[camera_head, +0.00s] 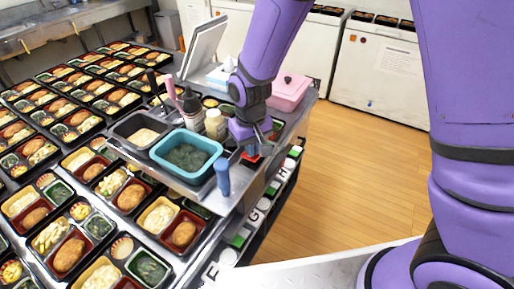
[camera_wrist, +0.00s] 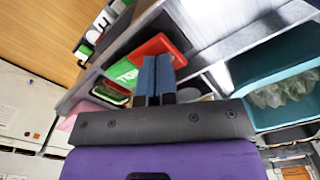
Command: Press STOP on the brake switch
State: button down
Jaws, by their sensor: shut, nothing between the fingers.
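The brake switch shows in the wrist view as a box with a red part (camera_wrist: 158,46) and a green part with white letters (camera_wrist: 122,73). My gripper (camera_wrist: 157,62) is shut and empty, its blue fingertips side by side in front of the red part and hiding some of it. In the head view, my gripper (camera_head: 264,147) points down at the front edge of the steel counter, just beside a small red patch of the switch (camera_head: 251,158). I cannot tell whether the fingertips touch the switch. The word STOP is not readable.
A teal bin (camera_head: 187,142) of greens, a blue cylinder (camera_head: 222,178) and bottles (camera_head: 215,124) stand left of my gripper. A pink box (camera_head: 290,90) sits behind it. Filled bento trays cover the left side. The wooden floor (camera_head: 340,165) at right is clear.

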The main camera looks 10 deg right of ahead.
jog(key=shift+f, duration=0.5)
dwell(0.3)
jog(key=shift+r, duration=3.55)
jog(key=s+d+r+m+t+y, duration=0.15)
jog(key=s+d+r, duration=0.25)
jog(key=d+r, duration=1)
jog(key=s+d+r+m+t, duration=0.1)
jog(key=s+d+r+t, duration=0.1)
jog(key=s+d+r, duration=0.2)
jog(key=s+d+r+m+t+h, duration=0.1)
jog(key=s+d+r, duration=0.4)
jog(key=s, duration=0.5)
jog(key=shift+s+d+m+t, duration=0.3)
jog(key=shift+d+m+t, duration=0.15)
jog(key=shift+d, duration=0.35)
